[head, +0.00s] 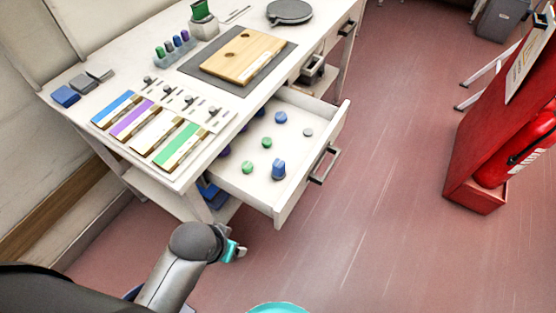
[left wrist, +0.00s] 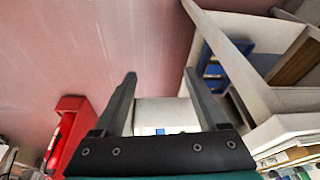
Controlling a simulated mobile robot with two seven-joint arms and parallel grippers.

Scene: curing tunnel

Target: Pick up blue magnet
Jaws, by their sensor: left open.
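Several small round magnets lie in the open white drawer (head: 240,186). A blue magnet (head: 281,117) lies towards its back, and a taller blue piece (head: 278,169) stands near its front panel. I cannot tell which of the two is meant. Green magnets (head: 266,142) and a pale grey one (head: 308,132) lie among them. My left gripper (head: 238,251) is below and in front of the drawer, apart from the magnets. In the left wrist view its two fingers (left wrist: 158,82) are spread, with nothing held. My right gripper is not in view.
The white workbench (head: 160,80) carries coloured strips (head: 180,146), a wooden board (head: 243,55) and small bottles (head: 172,47). The drawer front has a dark handle (head: 324,165). A red stand with a fire extinguisher (head: 520,150) is at the right. The floor between is clear.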

